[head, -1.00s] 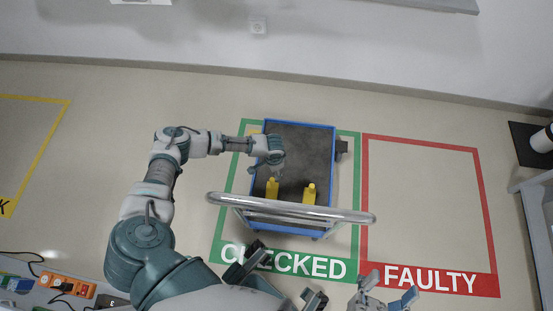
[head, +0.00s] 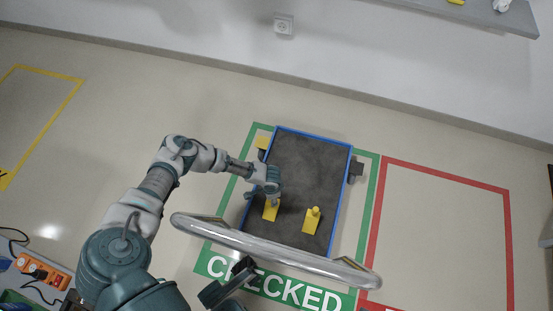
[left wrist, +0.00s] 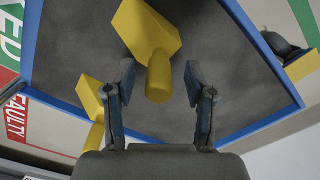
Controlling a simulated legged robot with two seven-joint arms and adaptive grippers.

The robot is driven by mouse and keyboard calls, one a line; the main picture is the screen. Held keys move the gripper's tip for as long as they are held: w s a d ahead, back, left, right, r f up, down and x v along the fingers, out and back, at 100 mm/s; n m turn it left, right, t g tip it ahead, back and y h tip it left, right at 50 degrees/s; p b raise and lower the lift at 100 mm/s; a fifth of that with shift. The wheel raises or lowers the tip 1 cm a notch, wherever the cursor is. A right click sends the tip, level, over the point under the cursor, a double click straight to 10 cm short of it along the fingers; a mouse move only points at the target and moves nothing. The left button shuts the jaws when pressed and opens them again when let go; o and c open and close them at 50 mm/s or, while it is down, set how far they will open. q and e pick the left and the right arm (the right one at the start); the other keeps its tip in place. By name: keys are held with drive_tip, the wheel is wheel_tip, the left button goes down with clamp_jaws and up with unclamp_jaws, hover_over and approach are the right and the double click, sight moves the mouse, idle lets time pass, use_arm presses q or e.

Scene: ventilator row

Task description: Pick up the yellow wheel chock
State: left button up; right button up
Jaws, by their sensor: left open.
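Two yellow wheel chocks with round knobs stand on the dark bed of a blue-rimmed cart (head: 342,190). My left gripper (head: 268,195) is at the left chock (head: 270,212) and partly hides it. In the left wrist view, my left gripper (left wrist: 158,75) is open, with its fingers apart on either side of this chock's knob (left wrist: 158,82) and gaps showing. The right chock (head: 312,221) stands clear on the bed; a second yellow piece with a knob (left wrist: 93,97) shows at the left in the wrist view.
A thick metal handlebar (head: 270,250) crosses the cart's near end. The cart stands in the green CHECKED outline (head: 375,185); the red outline (head: 447,175) to the right is empty.

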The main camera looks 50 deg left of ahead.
use_arm(q)
drive_tip(key=shift+a+r, duration=0.15)
drive_tip(key=shift+a, duration=0.05)
drive_tip(key=shift+d+r, duration=0.1)
drive_tip(key=shift+d, duration=0.2)
clamp_jaws()
